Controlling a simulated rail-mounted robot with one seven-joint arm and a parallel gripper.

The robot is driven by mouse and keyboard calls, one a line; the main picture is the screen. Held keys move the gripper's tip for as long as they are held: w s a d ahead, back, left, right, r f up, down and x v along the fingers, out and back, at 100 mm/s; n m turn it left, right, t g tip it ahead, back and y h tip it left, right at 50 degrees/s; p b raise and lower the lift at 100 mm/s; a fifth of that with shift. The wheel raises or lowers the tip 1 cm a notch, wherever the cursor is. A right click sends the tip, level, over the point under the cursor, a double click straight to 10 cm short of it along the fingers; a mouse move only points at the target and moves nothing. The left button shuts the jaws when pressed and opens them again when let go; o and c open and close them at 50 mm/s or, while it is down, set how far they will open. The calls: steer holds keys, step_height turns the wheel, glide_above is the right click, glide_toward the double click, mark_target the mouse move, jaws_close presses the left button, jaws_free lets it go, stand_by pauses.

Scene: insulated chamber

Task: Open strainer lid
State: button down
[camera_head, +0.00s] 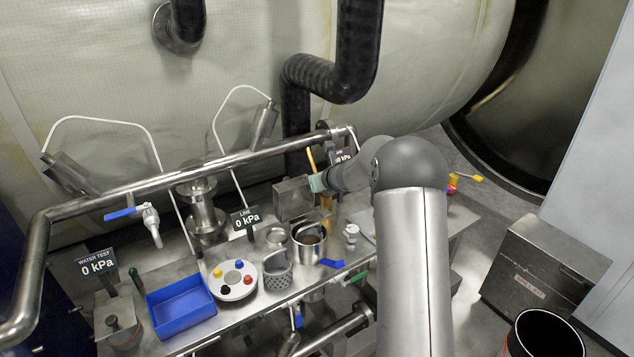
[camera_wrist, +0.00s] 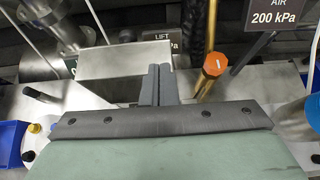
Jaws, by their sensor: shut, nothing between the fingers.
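A bare metal box-shaped housing (camera_head: 294,198) stands on the bench below the pipe. I take it for the strainer, but I cannot be sure, and I cannot make out whether its lid is open. In the wrist view a bright flat metal panel (camera_wrist: 122,68) lies just left of my fingers. My gripper (camera_wrist: 155,82) is shut and empty, its two grey fingers pressed together beside the panel's right edge. I cannot tell whether they touch it. In the head view my gripper (camera_head: 317,183) is partly seen at the box's upper right.
An orange hexagonal knob (camera_wrist: 214,64) stands right of my fingers, near a yellow-black rod. A steel pot (camera_head: 309,246), a perforated basket (camera_head: 278,275), a round white tray with coloured knobs (camera_head: 233,289) and a blue bin (camera_head: 181,306) crowd the bench. A steel pipe (camera_head: 240,158) crosses behind.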

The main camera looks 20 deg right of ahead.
stand_by(0.4)
steer(key=s+d+r+b, duration=0.1)
steer(key=s+d+r, duration=0.1)
steer(key=s+r, duration=0.65)
steer(key=s+a+r+n+g+y, duration=0.1)
steer(key=s+a+r+n+g, duration=0.1)
steer(key=s+a+n, duration=0.45)
steer(key=s+a+f+n+g, duration=0.25)
steer(key=s+a+n, duration=0.25)
steer(key=s+n, duration=0.5)
steer(key=s+a+f+n+g, duration=0.2)
steer(key=s+a+n+g, duration=0.25)
steer(key=s+n, duration=0.55)
steer(key=s+f+n+h, duration=0.1)
steer(key=s+n, duration=0.1)
steer(key=s, duration=0.3)
steer(key=s+d+f+n+g+h, duration=0.1)
steer(key=s+n, duration=0.1)
steer(key=s, duration=0.3)
steer(key=s+d+f+n+h, duration=0.1)
steer(key=s+n, duration=0.1)
steer(key=s, duration=0.3)
steer(key=shift+s+d+f+n+h, duration=0.25)
steer(key=shift+s+f+n+h, duration=0.05)
steer(key=shift+f+n+h, duration=0.1)
